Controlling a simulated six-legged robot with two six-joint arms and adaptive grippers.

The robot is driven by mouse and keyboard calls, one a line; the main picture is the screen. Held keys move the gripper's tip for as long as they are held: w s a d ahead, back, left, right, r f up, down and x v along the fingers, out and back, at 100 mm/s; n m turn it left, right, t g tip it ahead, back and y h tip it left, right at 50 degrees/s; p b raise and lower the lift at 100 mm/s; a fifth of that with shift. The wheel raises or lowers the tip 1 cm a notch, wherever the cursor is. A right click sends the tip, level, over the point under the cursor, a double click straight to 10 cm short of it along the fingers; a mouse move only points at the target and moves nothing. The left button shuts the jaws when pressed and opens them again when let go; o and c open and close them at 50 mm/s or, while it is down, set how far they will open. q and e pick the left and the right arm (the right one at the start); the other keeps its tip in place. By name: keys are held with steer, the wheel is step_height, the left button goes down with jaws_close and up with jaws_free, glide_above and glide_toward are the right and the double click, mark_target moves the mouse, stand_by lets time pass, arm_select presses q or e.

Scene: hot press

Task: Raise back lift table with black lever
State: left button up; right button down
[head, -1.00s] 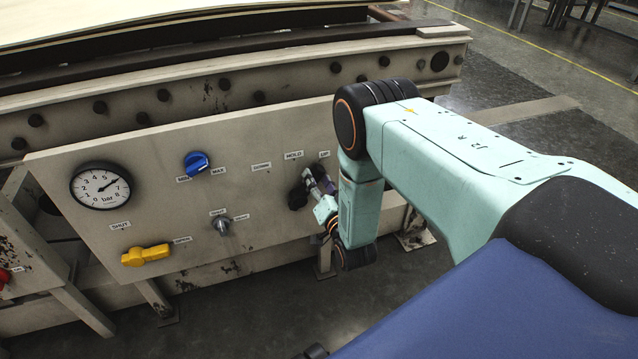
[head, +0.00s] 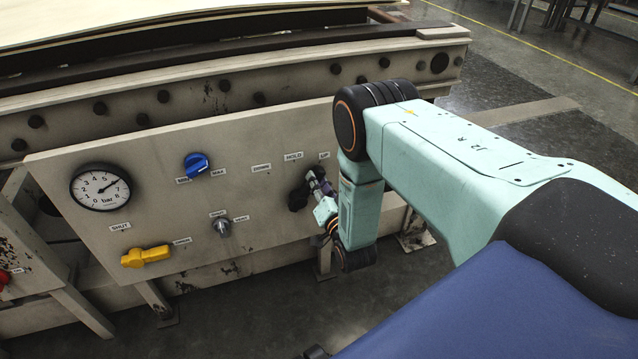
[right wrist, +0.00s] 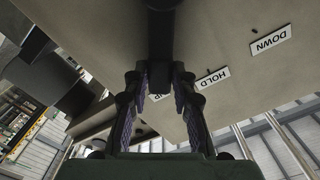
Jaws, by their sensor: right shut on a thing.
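The black lever (head: 298,197) is on the right part of the beige control panel, below the labels DOWN, HOLD and UP. My right gripper (head: 314,178) is shut on the lever, near the UP label (head: 324,155). In the right wrist view the dark lever (right wrist: 161,40) runs down between the two fingers (right wrist: 160,82), and the UP label is mostly covered there. The fingers hide part of the lever in the head view. The table of the press (head: 200,30) shows at the top of the head view. My left gripper is out of view.
The panel (head: 110,170) also carries a pressure gauge (head: 100,187), a blue knob (head: 196,163), a grey knob (head: 222,228) and a yellow handle (head: 146,256). A red button (head: 4,278) is at the far left. Open floor lies below and right of the press.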

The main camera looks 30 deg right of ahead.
steer(key=shift+a, duration=0.1)
steer(key=a+n+p, duration=0.1)
steer(key=a+r+n+p, duration=0.1)
steer(key=n, duration=0.1)
steer(key=shift+w, duration=0.2)
steer(key=shift+w+a+r+n+p, duration=0.2)
steer(key=shift+a+n, duration=0.4)
steer(key=shift+n, duration=0.4)
steer(key=shift+w+a+f+n+p, duration=0.1)
steer(key=shift+a+n+p, duration=0.15)
steer(key=shift+a+n, duration=0.55)
steer(key=shift+d+n, duration=0.2)
steer(key=shift+n, duration=0.1)
steer(key=c, duration=1.1)
jaws_free()
steer(key=shift+r, duration=0.1)
steer(key=v, duration=1.2)
